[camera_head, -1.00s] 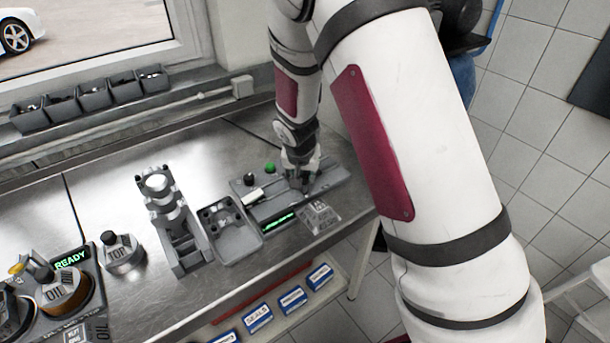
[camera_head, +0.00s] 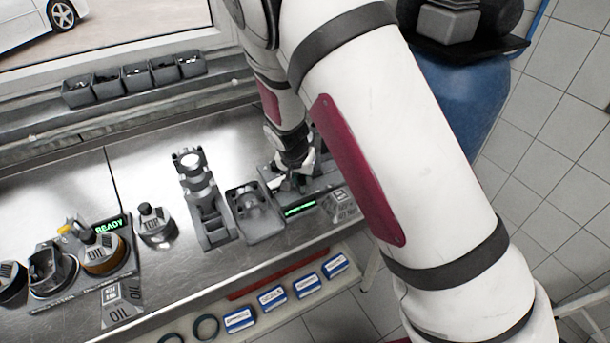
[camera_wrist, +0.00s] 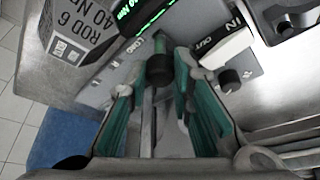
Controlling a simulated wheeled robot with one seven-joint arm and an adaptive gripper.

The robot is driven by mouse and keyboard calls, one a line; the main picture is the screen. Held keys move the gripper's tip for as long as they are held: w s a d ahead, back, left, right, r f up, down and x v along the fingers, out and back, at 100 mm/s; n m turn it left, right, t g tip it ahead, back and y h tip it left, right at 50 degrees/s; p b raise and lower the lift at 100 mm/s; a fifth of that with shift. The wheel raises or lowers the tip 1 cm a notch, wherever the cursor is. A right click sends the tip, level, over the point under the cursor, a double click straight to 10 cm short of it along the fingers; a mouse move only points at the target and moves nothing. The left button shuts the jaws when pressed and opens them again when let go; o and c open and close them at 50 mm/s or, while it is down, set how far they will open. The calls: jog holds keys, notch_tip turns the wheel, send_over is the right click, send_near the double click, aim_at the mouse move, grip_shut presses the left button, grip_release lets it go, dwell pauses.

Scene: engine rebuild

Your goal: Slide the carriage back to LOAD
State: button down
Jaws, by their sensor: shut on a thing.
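In the wrist view my gripper (camera_wrist: 158,85) has its teal-padded fingers on both sides of a dark round knob (camera_wrist: 159,70), which I take to be the carriage's handle. It is shut on this handle. A slot runs below the knob between the fingers. A LOAD label (camera_wrist: 123,60) is on the grey plate just left of the knob. In the head view my gripper (camera_head: 294,184) is over the fixture (camera_head: 328,181) with the lit green display (camera_head: 300,208). The arm and gripper hide most of the carriage there.
A white lever block marked IN and OUT (camera_wrist: 222,42) is close to the right finger. A grey tray (camera_head: 262,233) and a stand with cylinders (camera_head: 207,218) are left of the fixture. A sign (camera_head: 340,207) stands at the bench's front edge.

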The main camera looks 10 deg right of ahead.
jog(key=shift+s+a, duration=0.1)
jog(key=shift+a, duration=0.2)
jog(key=c, duration=1.4)
grip_release()
jog(key=shift+c, duration=0.2)
jog(key=shift+r, duration=0.1)
jog(key=shift+r, duration=0.25)
jog(key=v, duration=1.1)
jog(key=shift+s, duration=0.2)
jog(key=shift+r, duration=0.15)
